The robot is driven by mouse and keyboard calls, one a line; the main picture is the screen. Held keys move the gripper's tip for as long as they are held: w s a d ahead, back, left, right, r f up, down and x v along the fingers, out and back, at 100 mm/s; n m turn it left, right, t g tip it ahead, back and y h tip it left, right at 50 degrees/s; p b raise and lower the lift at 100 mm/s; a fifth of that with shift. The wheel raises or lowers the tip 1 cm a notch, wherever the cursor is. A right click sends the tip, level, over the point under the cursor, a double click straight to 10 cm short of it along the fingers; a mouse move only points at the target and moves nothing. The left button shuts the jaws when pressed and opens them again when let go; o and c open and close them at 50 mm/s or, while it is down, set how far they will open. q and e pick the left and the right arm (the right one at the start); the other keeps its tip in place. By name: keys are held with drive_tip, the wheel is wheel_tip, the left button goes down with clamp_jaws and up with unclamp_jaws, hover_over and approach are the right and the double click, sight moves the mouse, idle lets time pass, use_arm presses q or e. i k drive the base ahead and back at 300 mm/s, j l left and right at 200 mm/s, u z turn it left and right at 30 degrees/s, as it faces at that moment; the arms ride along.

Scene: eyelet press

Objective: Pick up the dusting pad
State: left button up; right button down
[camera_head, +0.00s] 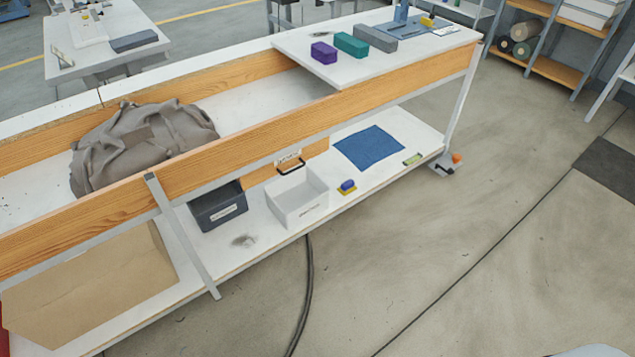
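A small yellow-based piece with a blue top (347,186), which looks like the dusting pad, sits on the white lower shelf (265,258) of the long workbench. It is just right of a white open bin (297,200) and apart from it. A flat blue cloth (369,148) lies further right on the same shelf. Neither of my grippers is in view.
The bench's wooden rail (250,147) runs above the shelf. A dark grey bin (219,207) stands left of the white one. A green item (412,159) lies near the shelf's right end. A black cable (308,290) crosses the floor; the floor right of the bench is mostly clear.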

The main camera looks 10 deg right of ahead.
sight(347, 189)
drive_tip(key=i+l+u, duration=0.15)
drive_tip(key=l, duration=0.2)
drive_tip(key=i+l+u, duration=0.15)
drive_tip(key=l, duration=0.2)
drive_tip(key=i+l+u, duration=0.2)
drive_tip(key=l, duration=0.2)
drive_tip(key=l+u, duration=0.15)
drive_tip(key=l, duration=0.2)
drive_tip(key=i+l+u, duration=0.15)
drive_tip(key=l, duration=0.25)
drive_tip(key=k, duration=0.05)
